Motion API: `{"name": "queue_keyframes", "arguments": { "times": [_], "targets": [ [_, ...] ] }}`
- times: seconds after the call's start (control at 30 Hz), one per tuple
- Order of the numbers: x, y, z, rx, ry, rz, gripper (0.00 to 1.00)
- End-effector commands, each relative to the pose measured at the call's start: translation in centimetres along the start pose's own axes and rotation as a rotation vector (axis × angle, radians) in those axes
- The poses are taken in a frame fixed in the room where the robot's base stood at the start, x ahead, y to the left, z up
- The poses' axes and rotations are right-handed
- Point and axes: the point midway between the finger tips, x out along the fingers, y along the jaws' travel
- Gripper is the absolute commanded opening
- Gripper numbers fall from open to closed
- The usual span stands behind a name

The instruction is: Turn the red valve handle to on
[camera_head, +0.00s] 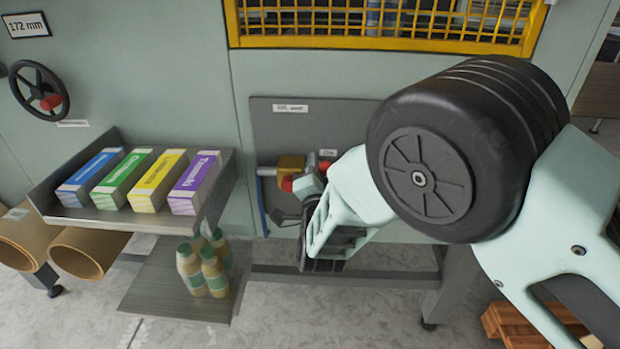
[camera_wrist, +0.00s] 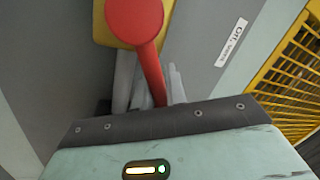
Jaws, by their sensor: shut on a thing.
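The red valve handle (camera_wrist: 135,22) has a round hub on a yellow valve body (camera_wrist: 105,33), and its lever runs down between my gripper's grey fingers (camera_wrist: 150,82) in the wrist view. My gripper is shut on the lever. In the head view, the handle's red hub (camera_head: 287,184) shows in front of the yellow body (camera_head: 290,164), left of my gripper (camera_head: 303,207). My wrist hides most of the lever there. An "Off, vent" label (camera_head: 291,108) is above the valve, and an "On" label (camera_head: 328,153) is to its upper right.
A grey shelf (camera_head: 95,214) with several coloured boxes and a lower shelf (camera_head: 165,293) with bottles stand left of the valve. A yellow guard (camera_head: 380,44) is above. A black handwheel (camera_head: 40,90) is at the far left.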

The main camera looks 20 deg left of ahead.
Motion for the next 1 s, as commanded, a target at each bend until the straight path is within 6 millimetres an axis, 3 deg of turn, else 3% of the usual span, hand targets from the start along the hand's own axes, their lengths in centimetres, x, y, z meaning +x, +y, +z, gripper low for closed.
{"name": "queue_keyframes", "arguments": {
  "times": [0.3, 0.87, 0.9, 0.93, 1.0],
  "targets": [
    [0.12, 0.98, -0.57, 0.121, 0.041, -0.004, 0.0],
    [0.12, 1.05, -0.71, 0.143, 0.046, -0.002, 0.0],
    [0.12, 1.06, -0.72, 0.143, 0.046, -0.002, 0.24],
    [0.12, 1.08, -0.71, 0.143, 0.046, -0.001, 0.33],
    [0.09, 1.13, -0.65, 0.142, 0.044, 0.0, 0.35]
  ]
}}
